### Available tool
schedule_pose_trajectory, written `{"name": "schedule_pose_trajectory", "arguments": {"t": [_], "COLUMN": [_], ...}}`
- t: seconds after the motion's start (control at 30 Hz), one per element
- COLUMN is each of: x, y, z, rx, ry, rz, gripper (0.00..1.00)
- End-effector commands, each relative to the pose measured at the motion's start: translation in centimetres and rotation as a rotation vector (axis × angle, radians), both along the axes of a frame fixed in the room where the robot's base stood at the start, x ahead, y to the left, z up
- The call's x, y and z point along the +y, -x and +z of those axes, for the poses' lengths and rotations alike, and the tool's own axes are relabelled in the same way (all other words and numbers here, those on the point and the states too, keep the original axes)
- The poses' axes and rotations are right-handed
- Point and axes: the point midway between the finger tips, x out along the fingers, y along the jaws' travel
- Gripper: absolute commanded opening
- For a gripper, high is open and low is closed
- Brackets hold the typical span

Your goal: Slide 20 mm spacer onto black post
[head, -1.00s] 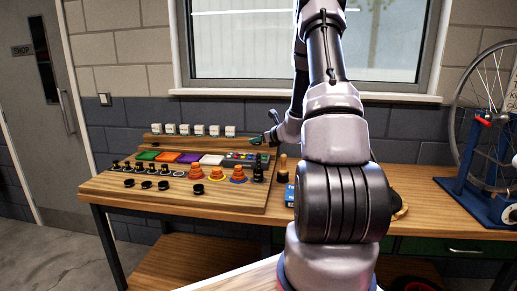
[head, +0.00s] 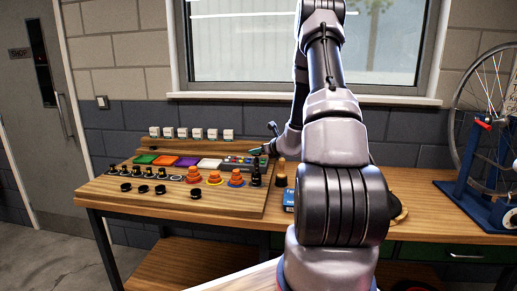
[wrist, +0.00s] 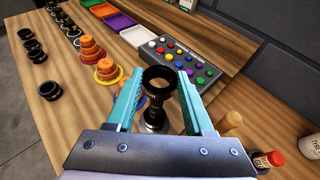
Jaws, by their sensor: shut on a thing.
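My gripper (wrist: 160,91) has teal fingers closed on the sides of a black ring-shaped spacer (wrist: 159,74). Its open hole faces the wrist camera. The black post (wrist: 152,119) shows just below the spacer in the wrist view, with its wider foot on the wooden board. The two overlap in that view, and I cannot tell whether the spacer is around the post's tip or above it. In the head view the black post (head: 256,177) stands at the right end of the front row, with my gripper (head: 262,150) just above and behind it, too small to show the spacer.
Orange stacked rings (wrist: 90,50) stand left of the post. A grey panel of coloured buttons (wrist: 185,60) lies behind it. Several loose black rings (head: 160,189) lie at the board's front left. A wooden peg-like piece (head: 281,165) and a blue box (head: 288,199) are to the right.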

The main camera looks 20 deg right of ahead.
Motion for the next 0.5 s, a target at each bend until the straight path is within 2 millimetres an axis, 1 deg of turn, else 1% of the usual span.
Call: {"name": "schedule_pose_trajectory", "arguments": {"t": [0.5], "x": [0.0], "y": [0.0], "z": [-2.6], "rx": [0.0], "ry": [-0.002], "rz": [-0.001], "gripper": [0.0]}}
